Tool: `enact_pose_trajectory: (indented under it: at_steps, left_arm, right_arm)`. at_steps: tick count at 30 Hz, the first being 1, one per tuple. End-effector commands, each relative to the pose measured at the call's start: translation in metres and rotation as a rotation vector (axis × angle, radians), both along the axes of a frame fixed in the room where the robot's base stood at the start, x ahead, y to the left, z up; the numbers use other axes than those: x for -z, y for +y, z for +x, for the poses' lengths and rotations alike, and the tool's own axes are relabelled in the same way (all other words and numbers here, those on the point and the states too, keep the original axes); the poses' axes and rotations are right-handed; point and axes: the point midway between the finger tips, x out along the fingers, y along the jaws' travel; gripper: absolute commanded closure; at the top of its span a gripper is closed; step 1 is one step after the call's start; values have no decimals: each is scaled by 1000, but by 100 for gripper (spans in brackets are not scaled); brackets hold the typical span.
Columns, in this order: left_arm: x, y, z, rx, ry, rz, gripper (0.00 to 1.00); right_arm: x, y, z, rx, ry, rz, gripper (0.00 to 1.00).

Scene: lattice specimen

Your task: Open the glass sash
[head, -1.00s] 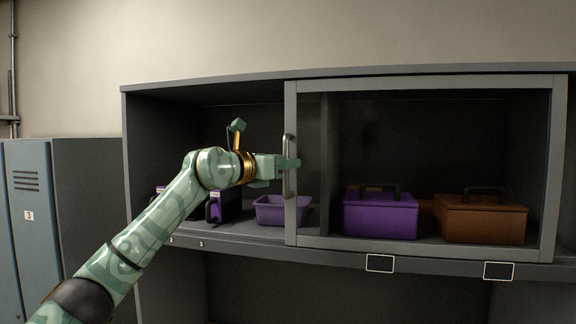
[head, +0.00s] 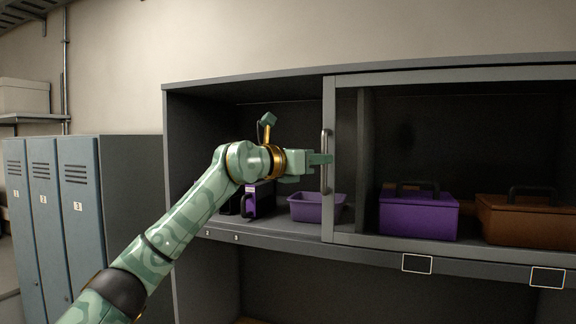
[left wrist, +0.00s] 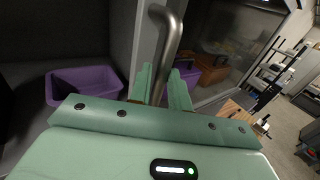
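The glass sash (head: 329,205) is a grey-framed pane in front of the right part of the dark cabinet. Its upright metal bar handle (head: 326,140) is on its left edge. The handle also shows in the left wrist view (left wrist: 168,42), running down between my fingers. My left gripper (head: 322,159) is at the handle's middle, its fingers closed on either side of the bar. The fingers (left wrist: 162,88) hide the handle's lower part in the wrist view. The cabinet's left part is uncovered. My right gripper is not in view.
Inside the cabinet, a purple tub (head: 317,207) stands near my forearm, with a purple-and-black case (head: 262,203) left of it. A purple toolbox (head: 418,215) and a brown toolbox (head: 525,220) stand behind the glass. Blue lockers (head: 83,215) stand at left.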

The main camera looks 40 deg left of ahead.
Motion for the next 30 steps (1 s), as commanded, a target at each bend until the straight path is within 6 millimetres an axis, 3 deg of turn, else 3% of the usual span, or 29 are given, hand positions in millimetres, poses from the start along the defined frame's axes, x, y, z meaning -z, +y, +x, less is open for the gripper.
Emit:
enact_pose_trajectory:
  at_steps: [6, 15, 21, 30]
  left_arm:
    - [6, 21, -55, -4, -4, 4, 81]
    - [4, 44, -118, -3, -2, 2, 81]
    - [1, 49, -134, -1, -2, 2, 81]
    - [0, 49, -135, 0, -1, 1, 81]
  right_arm:
    - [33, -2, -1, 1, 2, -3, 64]
    - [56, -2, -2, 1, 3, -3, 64]
    - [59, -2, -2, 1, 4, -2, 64]
    - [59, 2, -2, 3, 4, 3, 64]
